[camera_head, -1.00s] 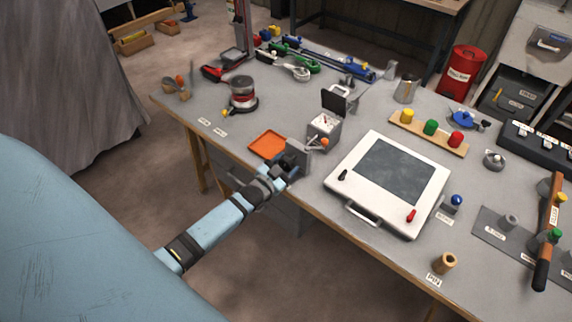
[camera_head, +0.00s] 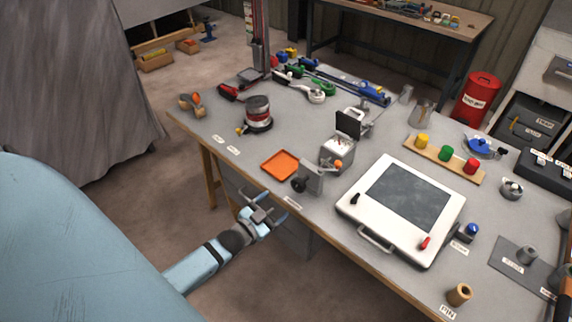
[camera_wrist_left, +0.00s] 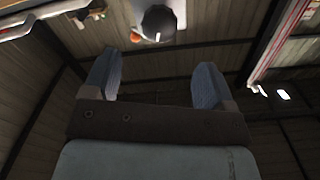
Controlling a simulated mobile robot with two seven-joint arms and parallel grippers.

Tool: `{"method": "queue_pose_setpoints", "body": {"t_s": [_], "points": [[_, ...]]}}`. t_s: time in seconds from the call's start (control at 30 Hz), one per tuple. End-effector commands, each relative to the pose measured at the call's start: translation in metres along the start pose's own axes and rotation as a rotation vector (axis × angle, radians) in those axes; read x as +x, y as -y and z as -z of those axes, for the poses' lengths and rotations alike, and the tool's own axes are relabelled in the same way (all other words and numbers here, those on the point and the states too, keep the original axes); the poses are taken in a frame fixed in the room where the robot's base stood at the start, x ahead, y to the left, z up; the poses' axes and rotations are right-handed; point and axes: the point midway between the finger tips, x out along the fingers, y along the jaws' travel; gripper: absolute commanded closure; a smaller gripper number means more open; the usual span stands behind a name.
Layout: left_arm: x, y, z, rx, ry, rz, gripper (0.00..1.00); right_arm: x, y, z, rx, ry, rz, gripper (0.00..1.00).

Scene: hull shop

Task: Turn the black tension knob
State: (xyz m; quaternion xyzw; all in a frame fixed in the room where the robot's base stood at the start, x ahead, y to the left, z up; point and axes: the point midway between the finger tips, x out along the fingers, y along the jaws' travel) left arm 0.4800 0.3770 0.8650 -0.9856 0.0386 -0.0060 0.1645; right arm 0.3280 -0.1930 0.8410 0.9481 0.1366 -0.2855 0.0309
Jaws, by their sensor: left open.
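The black tension knob (camera_head: 299,185) sits on the front of a grey bracket (camera_head: 312,178) at the table's near edge. In the left wrist view the knob (camera_wrist_left: 158,21) is a dark round shape with a small white mark, at the top, ahead of the gap between the fingers. My left gripper (camera_head: 276,207) is open and empty, in front of the table edge, below and left of the knob and apart from it. Its two blue fingers (camera_wrist_left: 155,86) are spread wide in the left wrist view. My right gripper is not in view.
An orange tray (camera_head: 279,164) lies left of the bracket, and a grey box with a raised black lid (camera_head: 348,123) stands behind it. A white framed screen (camera_head: 350,211) lies to the right. A spool (camera_head: 257,109) stands farther back. The floor before the table is clear.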

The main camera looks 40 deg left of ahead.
Motion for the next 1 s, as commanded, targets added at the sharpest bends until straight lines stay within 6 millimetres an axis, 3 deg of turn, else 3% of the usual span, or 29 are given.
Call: {"method": "queue_pose_setpoints", "body": {"t_s": [0.23,0.83,0.93,1.0], "points": [[-0.025,0.0,0.0,0.001,-0.001,0.001,0.21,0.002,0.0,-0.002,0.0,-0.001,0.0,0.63],[-0.027,0.0,0.001,0.0,0.0,0.0,0.21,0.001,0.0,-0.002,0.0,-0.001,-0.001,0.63],[-0.033,-0.014,0.007,-0.022,0.036,-0.02,0.21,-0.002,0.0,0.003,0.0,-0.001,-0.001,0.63],[-0.045,-0.038,0.016,-0.06,0.106,-0.055,0.21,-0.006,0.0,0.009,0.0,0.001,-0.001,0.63]]}}
